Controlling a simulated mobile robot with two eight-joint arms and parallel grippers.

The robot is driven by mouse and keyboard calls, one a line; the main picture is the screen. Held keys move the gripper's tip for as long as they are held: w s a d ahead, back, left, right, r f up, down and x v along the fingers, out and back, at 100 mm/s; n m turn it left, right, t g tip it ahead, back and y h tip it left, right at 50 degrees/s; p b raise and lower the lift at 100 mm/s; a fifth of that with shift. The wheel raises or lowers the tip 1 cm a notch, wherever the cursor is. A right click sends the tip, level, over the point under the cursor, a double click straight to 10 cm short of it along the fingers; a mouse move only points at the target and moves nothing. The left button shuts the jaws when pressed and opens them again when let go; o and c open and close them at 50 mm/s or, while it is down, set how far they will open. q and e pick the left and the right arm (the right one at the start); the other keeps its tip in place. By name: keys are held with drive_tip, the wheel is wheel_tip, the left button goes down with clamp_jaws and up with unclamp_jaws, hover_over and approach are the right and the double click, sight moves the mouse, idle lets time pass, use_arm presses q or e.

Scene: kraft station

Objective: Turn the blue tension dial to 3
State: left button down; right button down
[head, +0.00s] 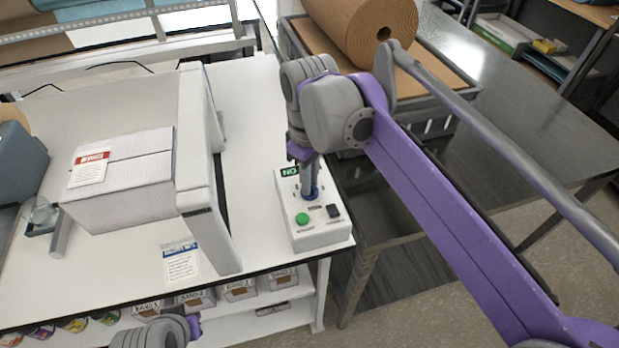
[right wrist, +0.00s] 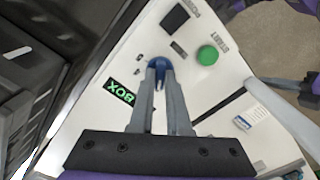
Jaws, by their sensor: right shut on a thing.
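The blue tension dial (head: 313,196) is on top of a white control box (head: 318,239) at the right edge of the white table. In the right wrist view the dial (right wrist: 158,63) shows between the fingertips. My right gripper (right wrist: 159,73) points down from above and is shut on the dial, one finger on each side. The fingers hide part of the dial, and its setting cannot be read. The box also carries a green button (head: 302,218), a black square switch (head: 333,211) and a green-lettered label (head: 289,171). Only part of my left arm shows at bottom left.
A pink-white carton (head: 122,190) stands left of the box, behind a white upright frame (head: 206,170). A printed card (head: 181,263) lies near the front edge. A brown paper roll (head: 372,27) rests on a crate behind. Small bins (head: 240,289) sit below the tabletop.

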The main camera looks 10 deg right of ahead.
drive_tip(key=m+p, duration=0.1)
drive_tip(key=m, duration=0.2)
drive_tip(key=shift+r, duration=0.1)
drive_tip(key=shift+m+p, duration=0.6)
drive_tip(key=shift+m, duration=1.5)
drive_tip(key=c, duration=0.9)
unclamp_jaws()
wheel_tip(320, 180, up, 11)
drive_tip(key=shift+f+p, duration=0.15)
drive_tip(key=shift+p, duration=0.35)
drive_tip(key=shift+f, duration=0.1)
